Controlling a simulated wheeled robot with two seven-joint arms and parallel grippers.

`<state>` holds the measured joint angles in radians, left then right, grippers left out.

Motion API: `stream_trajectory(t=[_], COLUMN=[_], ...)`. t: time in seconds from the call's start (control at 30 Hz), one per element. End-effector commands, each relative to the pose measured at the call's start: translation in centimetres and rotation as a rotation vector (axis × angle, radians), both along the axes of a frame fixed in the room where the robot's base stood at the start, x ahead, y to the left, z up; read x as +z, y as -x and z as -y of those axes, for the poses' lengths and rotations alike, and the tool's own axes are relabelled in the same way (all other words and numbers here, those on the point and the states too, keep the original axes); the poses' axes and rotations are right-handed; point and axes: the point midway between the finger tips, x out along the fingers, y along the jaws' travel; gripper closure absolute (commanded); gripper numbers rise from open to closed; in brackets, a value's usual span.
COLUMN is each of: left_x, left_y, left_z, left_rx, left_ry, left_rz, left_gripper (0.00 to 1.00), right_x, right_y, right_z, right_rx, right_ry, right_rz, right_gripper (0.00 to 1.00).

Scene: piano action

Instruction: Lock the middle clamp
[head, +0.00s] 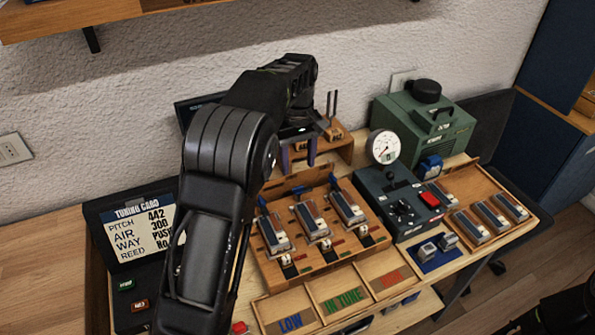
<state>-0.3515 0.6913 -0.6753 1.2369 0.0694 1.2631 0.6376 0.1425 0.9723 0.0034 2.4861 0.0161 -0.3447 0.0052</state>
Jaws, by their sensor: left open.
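The wooden fixture (349,253) holds three metal-and-wood reed blocks in a row, each with a small blue clamp lever at its back end. The middle clamp (299,191) has its blue lever behind the middle block (312,222). The left clamp (263,205) and right clamp (333,179) flank it. My left gripper (298,155) is open and empty, pointing down behind the middle clamp, with its fingers apart. I cannot tell whether it touches the lever. My left arm covers the area left of the fixture.
A tester with a round gauge (384,147) and a red button (430,200) stands right of the fixture. A green machine (425,125) is behind it. Sorting trays (341,292) lie in front. A tuning card (141,228) stands at left. More blocks (490,215) sit at right.

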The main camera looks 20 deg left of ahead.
Motion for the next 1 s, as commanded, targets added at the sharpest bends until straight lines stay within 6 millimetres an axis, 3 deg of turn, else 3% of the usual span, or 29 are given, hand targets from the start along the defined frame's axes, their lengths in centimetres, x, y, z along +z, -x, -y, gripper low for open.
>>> stream_trajectory(t=[0.37,0.8,1.0], left_x=[-0.8,-6.8,-7.9], left_y=[0.1,0.1,0.0], left_z=[0.0,0.0,0.0], left_rx=[0.000,-0.001,-0.001], left_ry=[0.000,0.000,0.001], left_rz=[-0.003,-0.004,0.001], left_gripper=[0.47,0.47,0.47], right_x=[0.2,1.6,1.7], right_y=[0.0,0.0,0.0], right_z=[0.0,0.2,0.2], right_rx=[0.000,0.000,-0.001], right_ry=[0.000,0.004,0.005], right_rz=[0.000,-0.007,-0.008], right_gripper=[0.64,0.64,0.64])
